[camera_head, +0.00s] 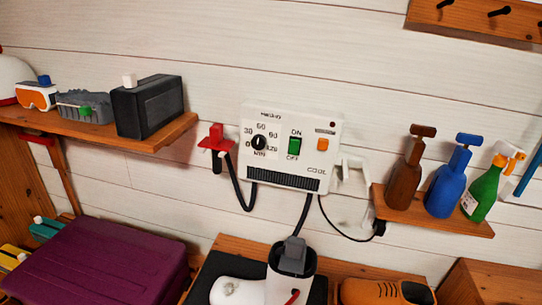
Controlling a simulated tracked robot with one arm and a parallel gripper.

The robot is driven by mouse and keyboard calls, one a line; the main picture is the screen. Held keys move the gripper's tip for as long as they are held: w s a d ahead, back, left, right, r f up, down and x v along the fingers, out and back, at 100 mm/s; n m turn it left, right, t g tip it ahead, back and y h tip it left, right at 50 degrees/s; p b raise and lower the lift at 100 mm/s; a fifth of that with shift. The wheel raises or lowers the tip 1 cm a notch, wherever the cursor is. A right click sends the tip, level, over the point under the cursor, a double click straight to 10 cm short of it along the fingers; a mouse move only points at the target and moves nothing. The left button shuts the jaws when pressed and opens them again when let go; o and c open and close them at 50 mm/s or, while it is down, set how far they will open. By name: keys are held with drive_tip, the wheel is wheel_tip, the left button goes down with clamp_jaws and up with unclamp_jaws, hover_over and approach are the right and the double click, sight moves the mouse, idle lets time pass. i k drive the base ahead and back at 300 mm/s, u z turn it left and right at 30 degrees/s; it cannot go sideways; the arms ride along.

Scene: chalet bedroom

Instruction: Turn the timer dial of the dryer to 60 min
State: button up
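The dryer (292,120) is a white box on the plank wall, slightly tilted in the picture. Its timer dial (258,142) is a small black round knob with a pale mark, left of the green ON/OFF switch (294,145). Numbers ring it: 0 and 30 at left, 60 above, 90 and 120 at right. The mark looks roughly upright, but it is too small to tell its exact setting.
A red bracket (216,138) and black hose (238,188) are left of the dryer; a white holder (350,175) is right. Shelves hold a black box (147,105) and several spray bottles (447,185). A purple case (100,262) and orange shoe (385,292) lie below.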

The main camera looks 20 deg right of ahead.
sight(259, 141)
drive_tip(key=z, duration=0.25)
drive_tip(key=i, duration=1.1)
drive_tip(key=z, duration=0.25)
